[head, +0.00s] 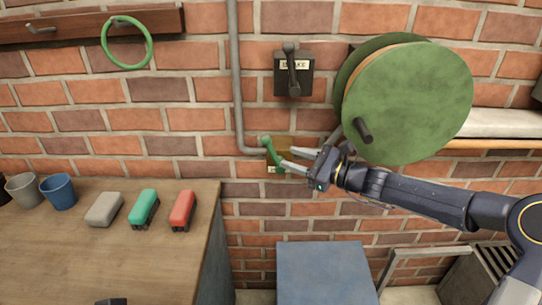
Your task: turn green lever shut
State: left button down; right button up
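The green lever (273,153) is on a brass-coloured plate (303,145) with a small label, low on the brick wall. Its arm slants down to the right from a pivot at the upper left. My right gripper (287,157) comes in from the right, with its two pale fingers apart at the lever's lower part. The lower fingertip overlaps the lever's end in the picture; I cannot tell whether it touches.
A grey pipe (236,80) runs down to the plate. A dark switch box (293,75) is above, and a large green reel (410,105) is to the right. A wooden bench (60,255) with cups and blocks stands left. A blue-grey box (325,275) is below.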

aim_at(271, 149)
jog(key=shift+m, duration=0.4)
jog(key=x, duration=0.4)
jog(key=p+x, duration=0.1)
jog(key=x, duration=0.3)
jog(key=shift+w+d, duration=0.2)
jog(key=shift+w, duration=0.2)
jog(key=shift+c, duration=0.5)
grip_shut()
